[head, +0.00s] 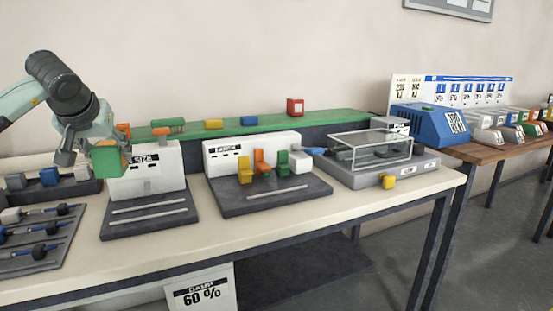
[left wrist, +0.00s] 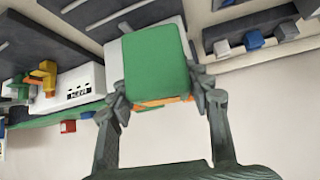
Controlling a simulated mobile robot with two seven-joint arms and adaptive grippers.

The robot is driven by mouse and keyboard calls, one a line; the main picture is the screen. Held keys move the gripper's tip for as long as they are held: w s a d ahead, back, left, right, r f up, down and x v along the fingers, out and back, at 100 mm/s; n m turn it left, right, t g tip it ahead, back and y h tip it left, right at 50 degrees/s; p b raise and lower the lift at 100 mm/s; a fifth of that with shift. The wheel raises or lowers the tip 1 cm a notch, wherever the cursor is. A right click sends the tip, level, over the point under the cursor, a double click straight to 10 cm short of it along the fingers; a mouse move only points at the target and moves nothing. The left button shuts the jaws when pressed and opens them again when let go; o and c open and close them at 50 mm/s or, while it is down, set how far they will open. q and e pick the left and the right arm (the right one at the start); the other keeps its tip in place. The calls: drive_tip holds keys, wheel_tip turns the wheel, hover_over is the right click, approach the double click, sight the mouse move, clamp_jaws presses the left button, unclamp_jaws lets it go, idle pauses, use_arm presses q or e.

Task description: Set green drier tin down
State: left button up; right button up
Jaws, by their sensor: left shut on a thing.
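The green drier tin (head: 108,162), with orange showing at its edges, is in my left gripper (head: 98,146) at the left of the head view. It is in front of the left side of the white SIZE unit (head: 152,170), above the bench; I cannot tell whether it touches anything. In the left wrist view the green tin (left wrist: 157,65) fills the space between the fingers of the left gripper (left wrist: 160,92), which are shut on it. Orange shows beneath it there. My right gripper is not in view.
A second white unit on a dark base (head: 275,200) holds yellow, orange and green pieces. A glass-covered device (head: 370,155) stands right of it. A green shelf (head: 330,118) with small coloured items runs behind. A tool tray (head: 38,240) lies at left. The bench's front strip (head: 235,230) is clear.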

use_arm(q)
drive_tip(key=s+d+f+m+h, duration=0.1)
drive_tip(key=s+d+f, duration=0.1)
drive_tip(key=d, duration=0.5)
drive_tip(key=s+d+f+m+h, duration=0.1)
drive_tip(key=s+d+f, duration=0.1)
drive_tip(key=d, duration=0.6)
drive_tip(key=s+d+f+m+h, duration=0.1)
drive_tip(key=s+d+f, duration=0.2)
drive_tip(key=d, duration=0.4)
drive_tip(key=shift+s+d+m+t, duration=0.3)
drive_tip(key=shift+s+m, duration=0.1)
drive_tip(key=shift+s, duration=0.45)
drive_tip(key=shift+a, duration=0.1)
